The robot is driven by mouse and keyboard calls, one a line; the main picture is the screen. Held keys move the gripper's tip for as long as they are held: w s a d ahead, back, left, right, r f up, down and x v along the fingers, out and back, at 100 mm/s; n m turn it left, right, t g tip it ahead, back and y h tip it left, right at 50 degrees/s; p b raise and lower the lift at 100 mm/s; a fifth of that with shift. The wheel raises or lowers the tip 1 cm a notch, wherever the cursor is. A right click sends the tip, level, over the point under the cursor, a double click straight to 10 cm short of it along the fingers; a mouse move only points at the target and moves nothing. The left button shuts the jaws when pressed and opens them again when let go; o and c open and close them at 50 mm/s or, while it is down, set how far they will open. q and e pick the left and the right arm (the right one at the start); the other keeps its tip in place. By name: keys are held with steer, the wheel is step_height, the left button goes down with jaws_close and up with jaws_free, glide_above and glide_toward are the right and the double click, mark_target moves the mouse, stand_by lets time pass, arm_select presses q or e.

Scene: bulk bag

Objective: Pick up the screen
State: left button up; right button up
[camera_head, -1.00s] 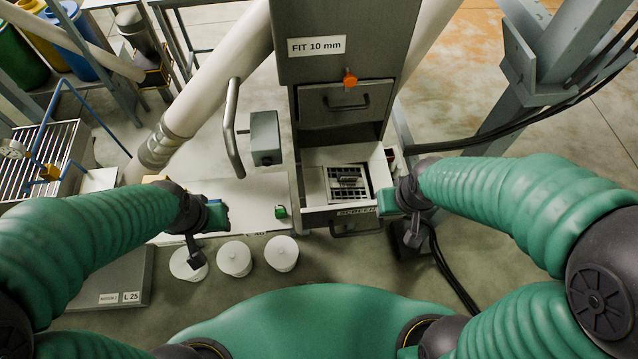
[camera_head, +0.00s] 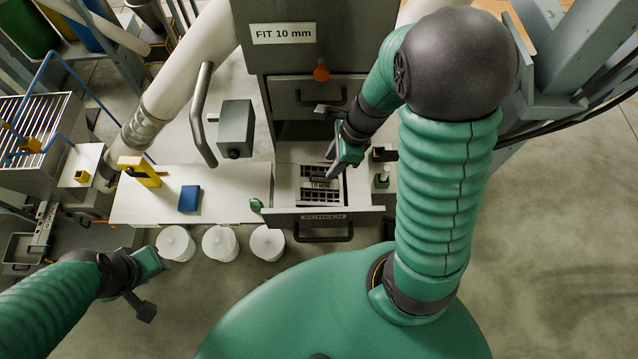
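The screen (camera_head: 311,195) is a dark grid with a label reading about 10 mm. It lies inside the open pale drawer (camera_head: 283,216) at the bottom of the grey cabinet. My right gripper (camera_head: 335,167) is over the drawer, pointing down at the screen's upper right part and hiding some of it. I cannot tell whether its fingers touch the screen or how far apart they are. My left gripper (camera_head: 160,264) is at the lower left, apart from the drawer, close to the leftmost white tub. Its finger gap does not show clearly.
The grey cabinet (camera_head: 330,40) bears a "FIT 10 mm" sign. Left of the drawer is a white table (camera_head: 228,180) with a blue block (camera_head: 189,198) and a yellow item (camera_head: 141,171). Several white tubs (camera_head: 221,243) stand in front. The floor at right is clear.

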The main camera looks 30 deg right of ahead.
mark_target(321, 174)
steer(key=x, duration=0.5)
steer(key=b+x, duration=0.1)
steer(key=x, duration=0.2)
steer(key=shift+w, duration=0.5)
steer(key=shift+a, duration=0.1)
steer(key=shift+c, duration=1)
jaws_close()
